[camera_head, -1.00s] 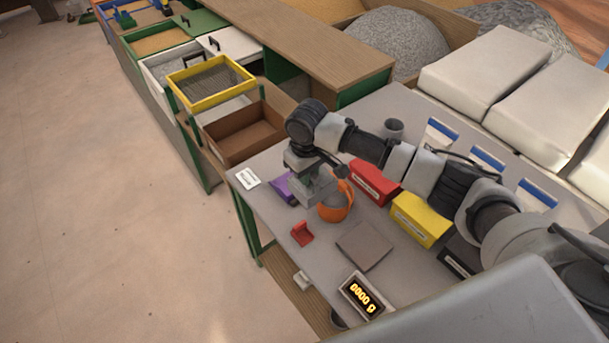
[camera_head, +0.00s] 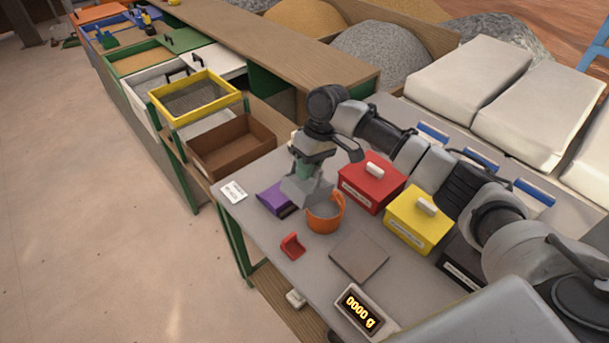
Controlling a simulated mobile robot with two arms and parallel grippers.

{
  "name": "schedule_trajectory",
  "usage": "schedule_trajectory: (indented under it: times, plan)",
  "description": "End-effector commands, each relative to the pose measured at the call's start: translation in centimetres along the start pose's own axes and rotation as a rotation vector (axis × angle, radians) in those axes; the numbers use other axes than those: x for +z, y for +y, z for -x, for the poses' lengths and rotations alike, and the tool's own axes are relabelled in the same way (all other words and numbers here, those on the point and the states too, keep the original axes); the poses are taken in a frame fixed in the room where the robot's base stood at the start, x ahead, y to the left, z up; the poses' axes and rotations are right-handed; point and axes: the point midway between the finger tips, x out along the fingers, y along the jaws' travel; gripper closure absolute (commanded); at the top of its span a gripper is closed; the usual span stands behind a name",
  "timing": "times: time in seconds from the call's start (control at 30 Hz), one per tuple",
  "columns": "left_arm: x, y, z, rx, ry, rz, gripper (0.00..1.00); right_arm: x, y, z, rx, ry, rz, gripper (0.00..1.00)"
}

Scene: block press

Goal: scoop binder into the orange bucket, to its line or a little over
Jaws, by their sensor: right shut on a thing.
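The orange bucket (camera_head: 323,222) stands upright on the grey table, its handle on its right side. Its inside looks grey, and I cannot tell how full it is or see its line. My right gripper (camera_head: 311,158) is shut on a grey scoop (camera_head: 304,188) with a greenish grip. The scoop is tilted just above and left of the bucket, overlapping its rim in the picture; I cannot tell whether they touch. Its contents are not visible, and I cannot tell which container holds binder. My left gripper is not in view.
A purple box (camera_head: 276,199) is left of the bucket. A red box (camera_head: 371,186) and a yellow box (camera_head: 418,219) with white handles are to its right. A small red item (camera_head: 292,246), a flat plate (camera_head: 359,257) and a display reading 0000 g (camera_head: 361,309) are in front.

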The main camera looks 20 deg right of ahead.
Motion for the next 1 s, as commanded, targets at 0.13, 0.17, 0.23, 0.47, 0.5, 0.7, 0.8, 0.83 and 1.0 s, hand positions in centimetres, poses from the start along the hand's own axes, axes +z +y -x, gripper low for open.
schedule_trajectory:
  times: [0.13, 0.17, 0.23, 0.47, 0.5, 0.7, 0.8, 0.83, 1.0]
  plan:
    - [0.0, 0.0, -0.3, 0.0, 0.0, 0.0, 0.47, -0.1, 0.1, 0.3, -0.02, 0.004, 0.001, 1.0]
    - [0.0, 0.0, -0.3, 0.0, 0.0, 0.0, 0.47, -0.1, 0.1, 0.3, -0.02, 0.003, 0.001, 1.0]
    - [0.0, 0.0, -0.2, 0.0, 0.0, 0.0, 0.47, -0.1, 0.1, 0.4, -0.017, 0.003, 0.001, 1.0]
    - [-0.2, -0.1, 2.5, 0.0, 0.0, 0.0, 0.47, -0.1, -0.6, 2.1, 0.064, 0.002, 0.003, 1.0]
    - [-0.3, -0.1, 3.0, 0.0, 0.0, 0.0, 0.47, -0.1, -0.6, 2.3, 0.083, 0.003, 0.003, 1.0]
    - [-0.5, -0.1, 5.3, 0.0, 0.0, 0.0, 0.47, -0.1, -1.0, 3.6, 0.177, 0.002, 0.003, 1.0]
    - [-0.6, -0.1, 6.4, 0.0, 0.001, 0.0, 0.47, -0.1, -1.3, 4.2, 0.224, 0.002, 0.005, 1.0]
    - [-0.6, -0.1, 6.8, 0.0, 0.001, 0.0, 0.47, -0.1, -1.4, 4.5, 0.238, 0.002, 0.005, 1.0]
    - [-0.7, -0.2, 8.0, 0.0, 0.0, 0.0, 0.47, -0.1, -1.5, 5.1, 0.305, 0.002, 0.004, 1.0]
